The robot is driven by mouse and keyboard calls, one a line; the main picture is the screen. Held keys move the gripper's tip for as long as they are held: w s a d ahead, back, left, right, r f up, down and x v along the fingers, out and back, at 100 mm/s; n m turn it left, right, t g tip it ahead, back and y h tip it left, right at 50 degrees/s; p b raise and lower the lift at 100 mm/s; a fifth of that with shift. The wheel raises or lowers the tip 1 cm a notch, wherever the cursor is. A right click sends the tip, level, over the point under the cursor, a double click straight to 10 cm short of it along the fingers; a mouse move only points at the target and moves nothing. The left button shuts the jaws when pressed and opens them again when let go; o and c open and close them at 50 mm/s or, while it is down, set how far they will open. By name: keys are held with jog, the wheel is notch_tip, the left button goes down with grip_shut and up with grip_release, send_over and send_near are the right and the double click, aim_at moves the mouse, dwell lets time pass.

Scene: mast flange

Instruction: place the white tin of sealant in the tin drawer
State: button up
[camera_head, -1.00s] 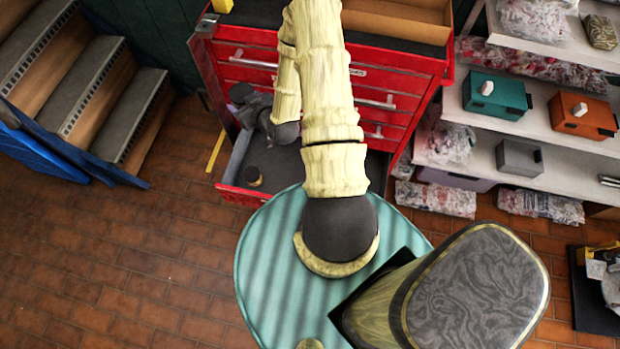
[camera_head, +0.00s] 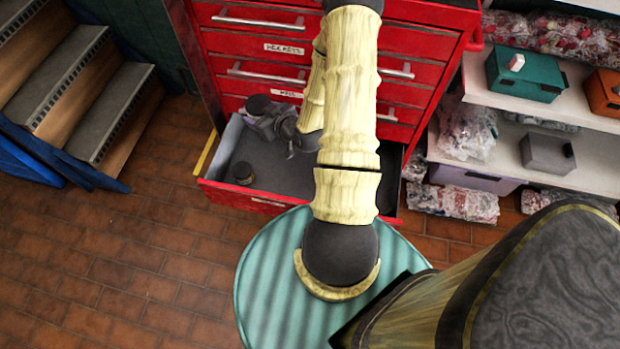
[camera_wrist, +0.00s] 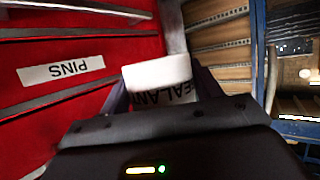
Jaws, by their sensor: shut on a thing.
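The white tin of sealant (camera_wrist: 158,73) is between the fingers of my gripper (camera_wrist: 160,88) in the wrist view. Its black lettering reads upside down, and the gripper is shut on it. In the head view my gripper (camera_head: 265,118) is over the back left of an open drawer (camera_head: 208,186) low in the red cabinet. The white tin is hidden there by my arm and gripper. The open drawer has a grey floor and a label on its front that I cannot read. Whether the tin touches the drawer floor cannot be told.
A small dark round thing (camera_head: 243,173) stands in the drawer's front left. Closed drawers of the red cabinet (camera_head: 225,45) rise behind. Shelves (camera_head: 590,155) with boxes and bags stand at right, stairs (camera_head: 75,90) at left. The brick floor (camera_head: 130,250) is clear at left.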

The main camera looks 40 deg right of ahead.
jog(key=s+d+f+b, duration=0.1)
jog(key=d+f+b, duration=0.2)
jog(key=f+b, duration=0.7)
jog(key=s+d+f+b, duration=0.2)
jog(key=d+f+b, duration=0.1)
jog(key=f+b, duration=0.7)
jog(key=b, duration=0.3)
jog(key=shift+f+b, duration=0.3)
jog(key=b+x, duration=0.1)
jog(key=x, duration=0.2)
jog(key=f+b+x, duration=0.1)
jog(key=b+x, duration=0.1)
jog(key=x, duration=0.2)
jog(key=b+x, duration=0.2)
jog(key=x, duration=0.1)
jog(key=shift+w+a+f, duration=0.1)
jog(key=shift+f, duration=0.2)
jog(key=shift+w, duration=0.25)
